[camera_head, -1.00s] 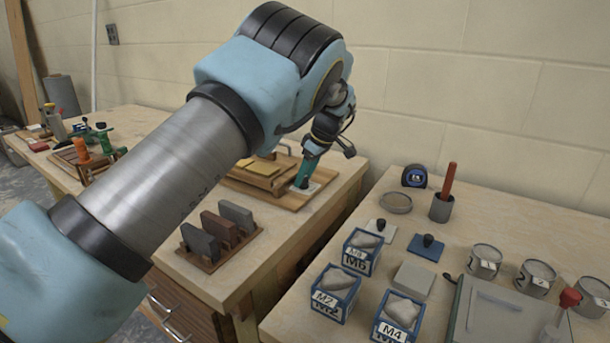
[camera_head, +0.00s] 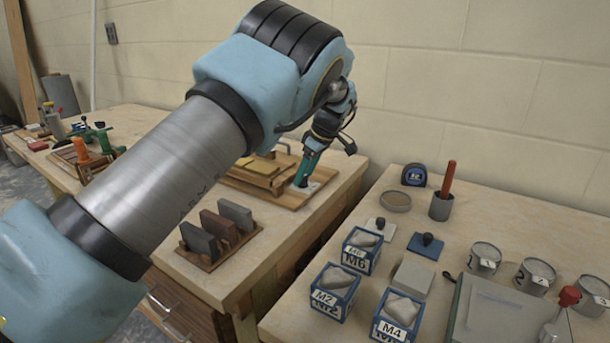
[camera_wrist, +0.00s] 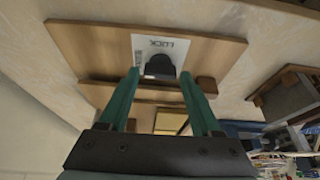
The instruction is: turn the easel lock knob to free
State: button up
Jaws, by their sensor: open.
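The easel (camera_head: 262,178) is a wooden board with a ledge and a yellowish panel, lying on the left bench near the wall. In the wrist view its wooden base (camera_wrist: 85,50) carries a white label plate with printed letters (camera_wrist: 160,46). The dark lock knob (camera_wrist: 160,66) sits on that plate, with its lower part near the ledge. My gripper (camera_wrist: 158,80) has two green fingers, open, one on each side of the knob; I cannot tell whether they touch it. In the head view my gripper (camera_head: 301,180) reaches down at the plate, and the knob is hidden there.
A rack of grey and brown slabs (camera_head: 220,232) stands in front on the same bench. The right bench holds blue labelled tubs (camera_head: 334,290), a tape measure (camera_head: 414,175), a cup with a red-handled tool (camera_head: 441,205) and several tins (camera_head: 485,260). A wall rises close behind.

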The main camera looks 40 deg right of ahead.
jog(key=b+v, duration=0.2)
jog(key=v, duration=0.8)
jog(key=shift+s, duration=0.1)
jog(key=w+a+g, duration=0.1)
jog(key=w+a, duration=1.3)
jog(key=a, duration=0.1)
jog(key=w+a+f+m+g, duration=0.1)
jog(key=w+a, duration=0.1)
jog(key=a, duration=0.7)
jog(key=w+a+f, duration=0.1)
jog(key=w+a, duration=0.1)
jog(key=a, duration=0.6)
jog(key=s+a+f+m+h, duration=0.1)
jog(key=s+a, duration=0.2)
jog(key=a, duration=0.7)
jog(key=s+a+f+m+h, duration=0.1)
jog(key=s+a, duration=0.1)
jog(key=a, duration=0.7)
jog(key=s+a+f+m, duration=0.1)
jog(key=s+a+f, duration=0.1)
jog(key=s+a, duration=0.7)
jog(key=shift+s+a+f+g+y, duration=0.15)
jog(key=shift+s+f+g+y, duration=0.15)
jog(key=shift+s, duration=0.9)
